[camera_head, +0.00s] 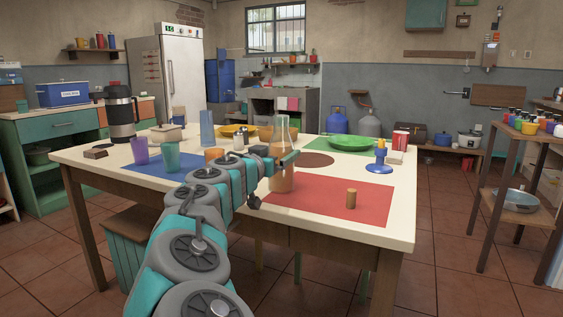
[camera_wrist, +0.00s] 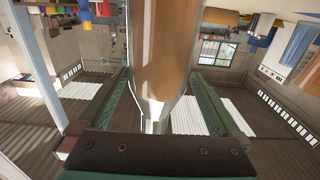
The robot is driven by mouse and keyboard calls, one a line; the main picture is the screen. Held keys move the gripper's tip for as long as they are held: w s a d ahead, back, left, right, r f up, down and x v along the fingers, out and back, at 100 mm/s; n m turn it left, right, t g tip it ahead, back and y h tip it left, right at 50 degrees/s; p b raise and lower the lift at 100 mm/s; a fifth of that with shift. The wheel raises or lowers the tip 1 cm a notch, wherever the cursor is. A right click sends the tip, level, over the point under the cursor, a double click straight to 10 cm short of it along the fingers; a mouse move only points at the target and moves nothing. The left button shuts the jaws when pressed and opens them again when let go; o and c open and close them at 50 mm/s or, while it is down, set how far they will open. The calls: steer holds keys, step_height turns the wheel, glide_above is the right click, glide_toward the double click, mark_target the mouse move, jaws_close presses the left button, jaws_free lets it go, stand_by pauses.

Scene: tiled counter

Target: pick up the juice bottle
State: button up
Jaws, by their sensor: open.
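The juice bottle (camera_head: 282,179) is a clear, tall bottle with orange-brown juice in its lower part and a narrowing top. It stands upright on the table, at the left part of the red mat. My gripper (camera_head: 283,160) is at the bottle's side in the head view, partly hidden by my arm and the bottle. In the wrist view the bottle (camera_wrist: 163,45) fills the middle, between the two green fingers of my gripper (camera_wrist: 160,80). The jaws are open, one finger on each side. I cannot tell whether either finger touches the glass.
A wooden cylinder (camera_head: 351,198) stands on the red mat (camera_head: 325,207), right of the bottle. A blue-based item (camera_head: 379,162) and a green plate (camera_head: 352,143) are farther right and back. Cups, including a teal one (camera_head: 170,157), stand left of my arm.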

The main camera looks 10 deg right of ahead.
steer(key=shift+p+x, duration=0.4)
steer(key=shift+x, duration=2)
steer(key=shift+s+d+r, duration=0.1)
steer(key=shift+r, duration=0.05)
steer(key=shift+c, duration=0.2)
jaws_close()
